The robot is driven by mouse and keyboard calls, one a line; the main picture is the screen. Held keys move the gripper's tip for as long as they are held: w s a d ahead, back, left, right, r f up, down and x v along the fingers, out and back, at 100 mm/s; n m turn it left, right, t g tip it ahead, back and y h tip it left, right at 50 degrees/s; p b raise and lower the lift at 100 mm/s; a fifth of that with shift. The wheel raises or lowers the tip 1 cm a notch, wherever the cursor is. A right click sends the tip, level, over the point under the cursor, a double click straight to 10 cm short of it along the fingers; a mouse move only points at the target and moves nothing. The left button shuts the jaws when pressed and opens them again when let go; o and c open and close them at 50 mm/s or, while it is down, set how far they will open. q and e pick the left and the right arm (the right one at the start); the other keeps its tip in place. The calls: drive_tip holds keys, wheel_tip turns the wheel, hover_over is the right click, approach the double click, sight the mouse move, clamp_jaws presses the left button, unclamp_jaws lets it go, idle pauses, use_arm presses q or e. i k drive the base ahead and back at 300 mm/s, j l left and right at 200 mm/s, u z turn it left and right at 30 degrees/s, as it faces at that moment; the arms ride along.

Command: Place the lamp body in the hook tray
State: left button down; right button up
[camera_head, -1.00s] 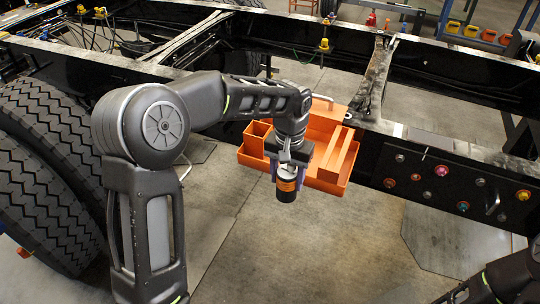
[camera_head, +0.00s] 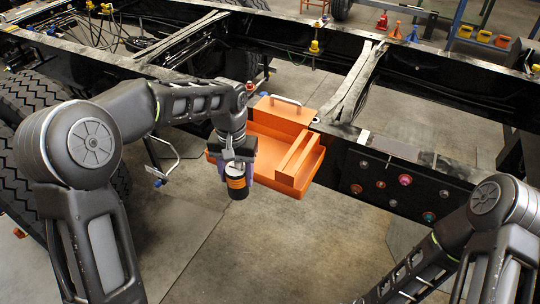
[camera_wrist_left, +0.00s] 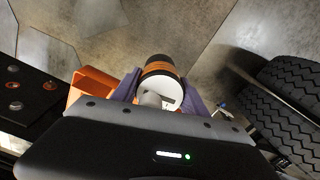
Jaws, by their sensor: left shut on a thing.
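The lamp body, a black cylinder with an orange band (camera_head: 237,184), is held in my left gripper (camera_head: 238,170), which is shut on it. In the left wrist view the lamp body (camera_wrist_left: 158,68) sits between the purple fingers and shows a pale end with a label. The orange hook tray (camera_head: 305,183) hangs on the chassis rail, with a handle and raised dividers. The lamp body is in front of the tray's left part in the head view; I cannot tell its exact height over it. The tray's edge (camera_wrist_left: 88,85) shows left of the lamp in the wrist view. My right gripper is out of view.
Large tyres (camera_head: 40,95) stand at the left. The floor in front of the tray is clear.

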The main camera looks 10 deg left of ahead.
sight(264, 158)
drive_tip(key=i+l, duration=0.15)
drive_tip(key=i, duration=0.15)
drive_tip(key=i+l, duration=0.15)
drive_tip(key=i, duration=0.15)
drive_tip(key=i+l, duration=0.35)
drive_tip(key=l, duration=0.1)
